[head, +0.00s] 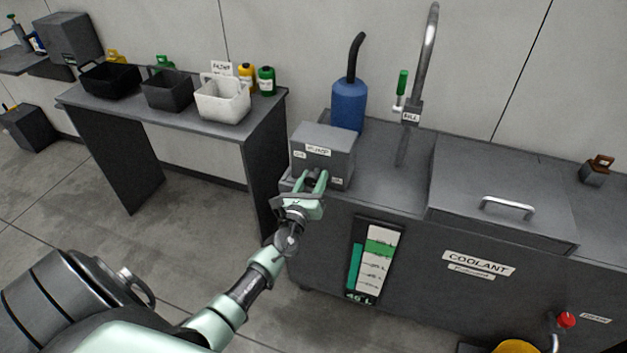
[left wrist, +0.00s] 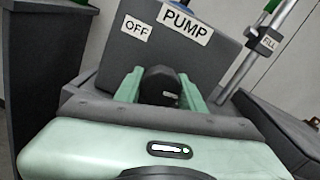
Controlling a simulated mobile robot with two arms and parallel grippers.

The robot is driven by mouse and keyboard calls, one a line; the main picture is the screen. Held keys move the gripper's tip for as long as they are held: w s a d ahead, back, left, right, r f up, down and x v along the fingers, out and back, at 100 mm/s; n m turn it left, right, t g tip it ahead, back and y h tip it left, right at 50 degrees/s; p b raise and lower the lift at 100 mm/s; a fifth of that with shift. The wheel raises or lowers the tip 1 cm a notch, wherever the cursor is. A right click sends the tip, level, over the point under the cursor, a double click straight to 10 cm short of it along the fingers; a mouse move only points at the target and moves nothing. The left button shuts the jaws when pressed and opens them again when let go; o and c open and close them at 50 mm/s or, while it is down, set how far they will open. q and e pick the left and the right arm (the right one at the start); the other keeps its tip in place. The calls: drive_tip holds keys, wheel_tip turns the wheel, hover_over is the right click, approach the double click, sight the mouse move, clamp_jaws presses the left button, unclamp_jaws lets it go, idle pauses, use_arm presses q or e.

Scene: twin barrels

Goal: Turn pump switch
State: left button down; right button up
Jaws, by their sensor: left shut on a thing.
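The grey pump box (head: 323,143) stands at the left end of the coolant machine's top, with a PUMP label on its front. In the left wrist view the pump box (left wrist: 215,57) shows an OFF label (left wrist: 136,28) at the upper left of a round black pump switch (left wrist: 160,86). My left gripper (head: 314,180) is at the front of the box. In the left wrist view my left gripper (left wrist: 160,88) has its green fingers on both sides of the switch, shut on it. The right gripper is not in view.
A blue canister (head: 349,104) stands behind the pump box. A fill tap (head: 411,112) rises to its right. A lidded coolant tank (head: 500,195) is further right. A side table (head: 190,122) with bins (head: 222,100) stands at left. The floor in front is open.

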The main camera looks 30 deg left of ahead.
use_arm(q)
drive_tip(key=n+b, duration=0.1)
drive_tip(key=n, duration=0.3)
drive_tip(key=shift+f+b, duration=0.1)
drive_tip(key=shift+b, duration=0.3)
drive_tip(key=n+b, duration=0.1)
drive_tip(key=n, duration=0.3)
drive_tip(key=shift+n, duration=0.4)
drive_tip(key=n, duration=0.3)
drive_tip(key=shift+b, duration=0.4)
drive_tip(key=shift+r+n, duration=0.2)
drive_tip(key=shift+n, duration=2)
drive_tip(key=c, duration=0.9)
unclamp_jaws()
drive_tip(key=shift+o, duration=0.2)
